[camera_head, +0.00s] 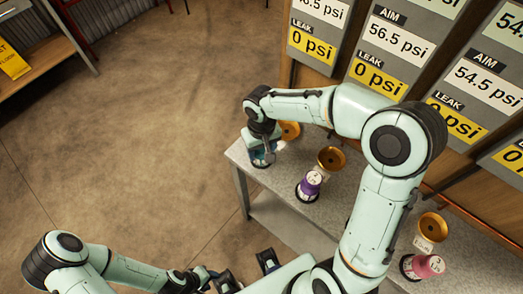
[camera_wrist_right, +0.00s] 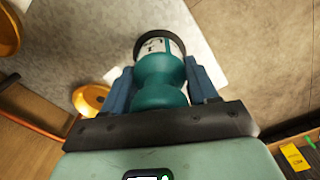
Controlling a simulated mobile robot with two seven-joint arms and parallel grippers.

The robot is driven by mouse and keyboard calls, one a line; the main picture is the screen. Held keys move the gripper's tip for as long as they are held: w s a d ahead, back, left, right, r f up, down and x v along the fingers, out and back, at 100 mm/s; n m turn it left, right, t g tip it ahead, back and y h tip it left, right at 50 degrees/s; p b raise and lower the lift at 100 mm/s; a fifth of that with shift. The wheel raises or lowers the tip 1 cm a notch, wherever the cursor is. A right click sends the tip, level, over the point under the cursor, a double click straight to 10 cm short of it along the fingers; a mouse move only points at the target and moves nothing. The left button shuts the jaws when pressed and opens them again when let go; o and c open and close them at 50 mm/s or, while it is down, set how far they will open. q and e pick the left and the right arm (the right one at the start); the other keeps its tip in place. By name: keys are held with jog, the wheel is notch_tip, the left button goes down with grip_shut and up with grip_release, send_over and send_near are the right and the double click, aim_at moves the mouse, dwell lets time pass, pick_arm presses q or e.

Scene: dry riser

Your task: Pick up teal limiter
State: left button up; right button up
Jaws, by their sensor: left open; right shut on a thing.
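The teal limiter (camera_head: 262,158) is at the far left end of the grey table, partly hidden under my right gripper (camera_head: 264,141). In the right wrist view the teal limiter (camera_wrist_right: 158,76) has a narrow waist and a black-ringed end with a pale label. The blue fingers of my right gripper (camera_wrist_right: 160,88) are shut on it, one on each side. I cannot tell whether it touches the table. My left gripper (camera_head: 208,276) is open, low in the head view, away from the table; its fingers are small and partly unclear.
On the table (camera_head: 290,229) stand a purple limiter (camera_head: 311,184) and a pink limiter (camera_head: 427,266). Brass cups (camera_head: 331,158) stand behind them; one brass cup (camera_head: 290,131) is close beside my right gripper. Panels with psi readings (camera_head: 393,50) line the back. Open floor lies left.

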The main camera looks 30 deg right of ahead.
jog(key=shift+r, duration=0.15)
notch_tip(320, 180, up, 19)
jog(key=p, duration=0.3)
jog(key=s+a+f+m+b, duration=0.1)
jog(key=a+f+m+b, duration=0.1)
jog(key=a+f+m, duration=0.3)
jog(key=s+a+f+m+b, duration=0.1)
jog(key=s+f+m+b, duration=0.1)
jog(key=f+m, duration=0.35)
jog(key=w+d+f+n+p, duration=0.15)
jog(key=w+d, duration=0.25)
jog(key=d, duration=0.5)
jog(key=w+d+f+p, duration=0.15)
jog(key=w+d, duration=0.25)
jog(key=d, duration=0.5)
notch_tip(320, 180, down, 5)
jog(key=shift+s+a+r, duration=0.15)
jog(key=shift+r, duration=0.05)
jog(key=shift+d+f, duration=0.2)
jog(key=shift+f, duration=0.2)
pick_arm(q)
jog(key=r, duration=0.1)
jog(key=w+r, duration=0.1)
jog(key=shift+w+r, duration=0.2)
jog(key=shift+r, duration=0.1)
pick_arm(e)
jog(key=shift+w, duration=0.2)
